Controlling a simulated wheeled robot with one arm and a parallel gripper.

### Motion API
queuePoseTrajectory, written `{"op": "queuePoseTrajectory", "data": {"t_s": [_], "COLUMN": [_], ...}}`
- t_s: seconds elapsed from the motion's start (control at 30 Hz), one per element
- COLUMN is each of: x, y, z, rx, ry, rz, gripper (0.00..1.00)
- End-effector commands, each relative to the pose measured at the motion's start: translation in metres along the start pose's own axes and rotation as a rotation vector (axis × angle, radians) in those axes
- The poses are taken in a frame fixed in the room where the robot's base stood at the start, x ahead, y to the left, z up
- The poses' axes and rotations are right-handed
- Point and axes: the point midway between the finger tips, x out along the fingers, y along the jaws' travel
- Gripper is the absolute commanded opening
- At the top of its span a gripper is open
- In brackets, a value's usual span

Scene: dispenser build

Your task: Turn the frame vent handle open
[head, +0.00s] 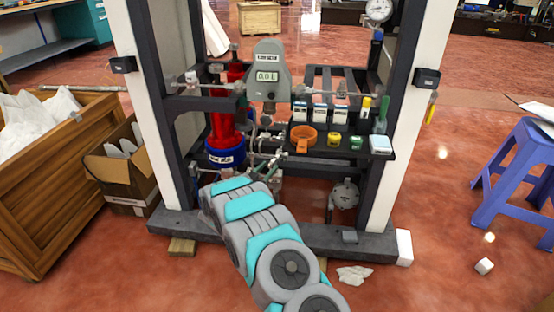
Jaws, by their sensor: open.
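The metal frame (300,234) stands ahead, with pipes, valves and a grey meter (268,72) reading 0.0 L. My arm reaches into its lower middle from the bottom of the head view. My gripper (266,168) is small here, open, with its thin fingers among the pipework below the meter. I cannot make out whether it touches anything. I cannot tell for sure which small fitting is the vent handle; it may be partly hidden by my arm or the pipes.
A red cylinder (222,118) with a blue base stands left of the meter. A black shelf (340,150) holds an orange cup and small bottles on the right. White posts flank the frame. A wooden crate (50,190) stands left, a purple stool (515,165) right.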

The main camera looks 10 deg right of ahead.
Motion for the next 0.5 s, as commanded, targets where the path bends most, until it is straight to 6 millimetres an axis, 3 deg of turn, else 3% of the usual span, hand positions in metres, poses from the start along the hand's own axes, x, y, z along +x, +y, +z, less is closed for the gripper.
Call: {"op": "queuePoseTrajectory", "data": {"t_s": [0.3, 0.5], "x": [0.049, 0.064], "y": [0.002, 0.001], "z": [0.002, 0.000], "rx": [0.000, 0.002], "ry": [0.000, 0.001], "rz": [0.002, 0.000], "gripper": [0.50, 0.50]}}
